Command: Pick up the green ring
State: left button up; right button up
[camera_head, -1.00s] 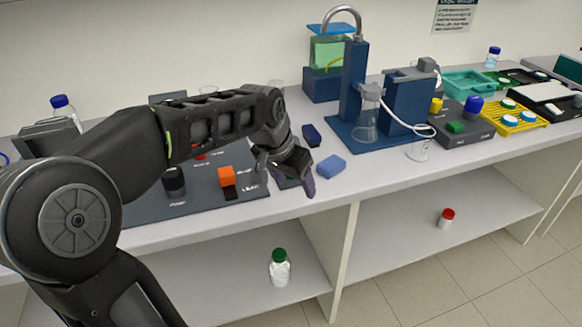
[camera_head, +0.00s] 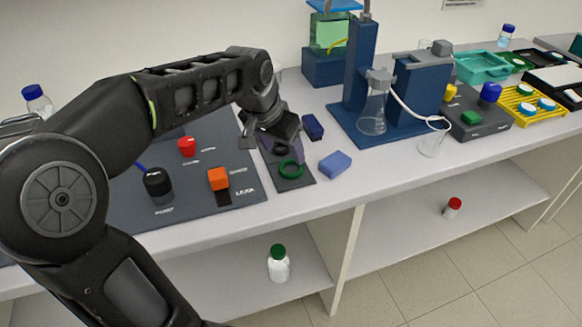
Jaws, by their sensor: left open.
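The green ring (camera_head: 291,169) lies flat on a small dark grey mat (camera_head: 300,183) near the front edge of the bench, left of a blue block. A darker ring or round piece (camera_head: 281,149) shows just behind it, partly hidden by the gripper. My left gripper (camera_head: 271,148) is above the back part of this mat, behind and slightly left of the green ring. Its jaws are open, pointing down, and nothing shows held in them. The green ring looks clear of the fingers. My right gripper is not in view.
A blue block (camera_head: 335,164) and a dark blue block (camera_head: 313,127) are right of the mat. A flask (camera_head: 374,110) stands on a blue rig.

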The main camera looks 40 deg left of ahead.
aim_at(292, 170)
pick_arm(q)
jog(key=shift+w+f, duration=0.2)
jog(key=shift+f, duration=0.35)
jog(key=x, duration=0.5)
jog(key=shift+d+f+p, duration=0.1)
jog(key=shift+f+p, duration=0.1)
jog(key=shift+p, duration=0.15)
jog(key=shift+s, duration=0.1)
jog(key=c, duration=1.1)
